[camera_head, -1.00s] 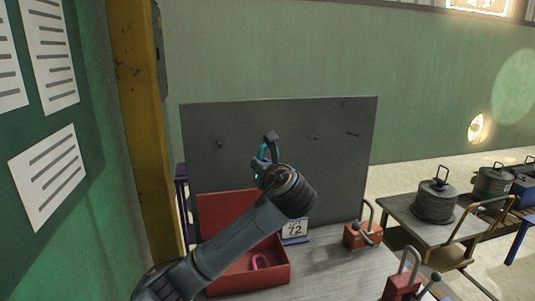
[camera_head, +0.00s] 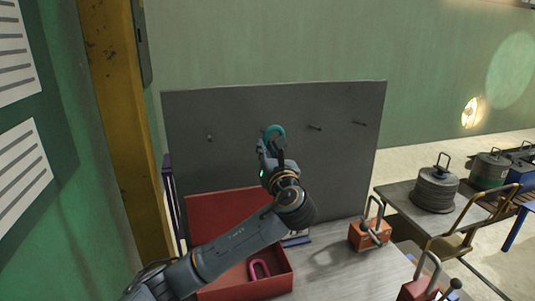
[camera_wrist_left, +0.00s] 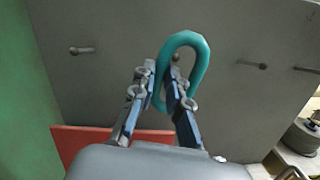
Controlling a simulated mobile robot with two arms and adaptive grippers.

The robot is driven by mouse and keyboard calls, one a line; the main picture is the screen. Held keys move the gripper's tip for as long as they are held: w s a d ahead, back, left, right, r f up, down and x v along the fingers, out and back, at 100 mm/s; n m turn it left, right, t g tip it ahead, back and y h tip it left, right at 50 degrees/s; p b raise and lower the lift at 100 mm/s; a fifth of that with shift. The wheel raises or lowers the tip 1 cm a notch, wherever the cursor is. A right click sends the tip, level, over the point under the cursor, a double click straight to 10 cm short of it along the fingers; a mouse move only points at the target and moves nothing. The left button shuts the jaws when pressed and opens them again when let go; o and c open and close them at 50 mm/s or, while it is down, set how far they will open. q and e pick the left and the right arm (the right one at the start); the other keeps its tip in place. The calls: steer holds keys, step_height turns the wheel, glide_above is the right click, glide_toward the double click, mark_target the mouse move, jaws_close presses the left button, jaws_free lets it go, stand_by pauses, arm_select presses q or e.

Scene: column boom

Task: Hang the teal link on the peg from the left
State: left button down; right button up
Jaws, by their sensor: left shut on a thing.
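My left gripper (camera_head: 270,148) is shut on the teal link (camera_head: 275,131) in front of the grey peg board (camera_head: 240,105). In the left wrist view the link (camera_wrist_left: 203,62) stands upright as a loop between the fingertips (camera_wrist_left: 163,92). A peg end (camera_wrist_left: 175,57) shows through the loop's opening; I cannot tell whether it passes through. In the head view, one peg (camera_head: 210,138) is left of the link and two pegs (camera_head: 315,127) (camera_head: 359,123) are right of it. The peg behind the link is hidden there. The right gripper is out of view.
A red bin (camera_head: 285,283) with a pink link (camera_head: 259,269) stands on the bench (camera_head: 340,270) below my arm. An orange block with a handle (camera_head: 369,234) is to its right. A yellow post (camera_head: 118,120) stands left of the board.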

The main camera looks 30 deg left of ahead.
arm_select(q)
steer(key=shift+w+a+f+b, duration=0.25)
steer(key=shift+w+a+b, duration=0.65)
steer(key=shift+a, duration=0.3)
steer(key=w+a+b, duration=0.1)
steer(key=w+a, duration=0.1)
steer(key=w+a+f+b, duration=0.1)
steer(key=w+a+b, duration=0.1)
steer(key=a, duration=0.1)
steer(key=shift+w+f, duration=0.1)
steer(key=shift+w, duration=0.05)
steer(key=shift+f, duration=0.2)
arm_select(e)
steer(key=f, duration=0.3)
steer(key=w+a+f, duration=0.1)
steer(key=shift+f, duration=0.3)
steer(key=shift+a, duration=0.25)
